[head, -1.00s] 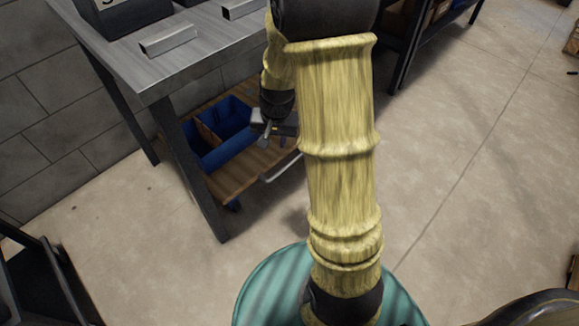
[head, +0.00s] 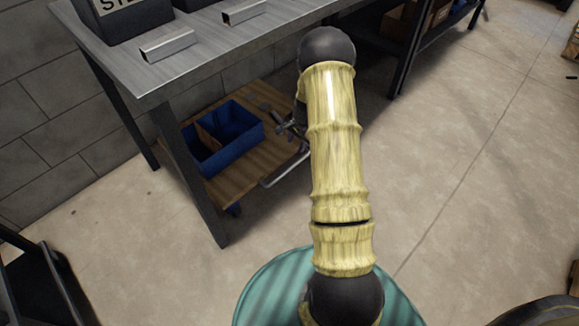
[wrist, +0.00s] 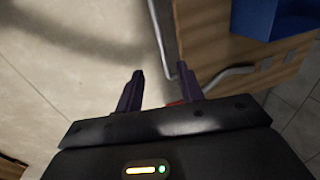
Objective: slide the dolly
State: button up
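The dolly is a wooden platform (head: 250,165) on small wheels, partly under the metal workbench, with a grey bar handle (head: 285,172) along its right edge. A blue divided bin (head: 232,128) sits on it. In the wrist view, the dolly's wood (wrist: 207,45), the handle (wrist: 232,72) and a corner of the bin (wrist: 280,15) show at upper right. My gripper (wrist: 158,85) is open, its dark fingers spread. The handle's bend lies beside the right finger, which partly hides it; contact cannot be told. In the head view my gripper (head: 286,127) is small and partly hidden by my arm.
The workbench (head: 190,55) stands over the dolly, with a leg (head: 195,180) close to its left front. Metal profiles (head: 168,45) lie on top. A dark shelf (head: 420,25) stands behind. The concrete floor (head: 450,150) to the right is clear.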

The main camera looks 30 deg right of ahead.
aim_at(289, 168)
jog(key=w+f+b, duration=0.1)
jog(key=f+b, duration=0.2)
jog(key=f, duration=0.2)
jog(key=w+a+f+b, duration=0.1)
jog(key=f+b, duration=0.1)
jog(key=f, duration=0.4)
jog(key=w+f+b, duration=0.1)
jog(key=f+b, duration=0.2)
jog(key=f, duration=0.3)
jog(key=shift+w+a+b, duration=0.1)
jog(key=shift+a+b, duration=0.05)
jog(key=shift+b, duration=0.2)
grip_shut()
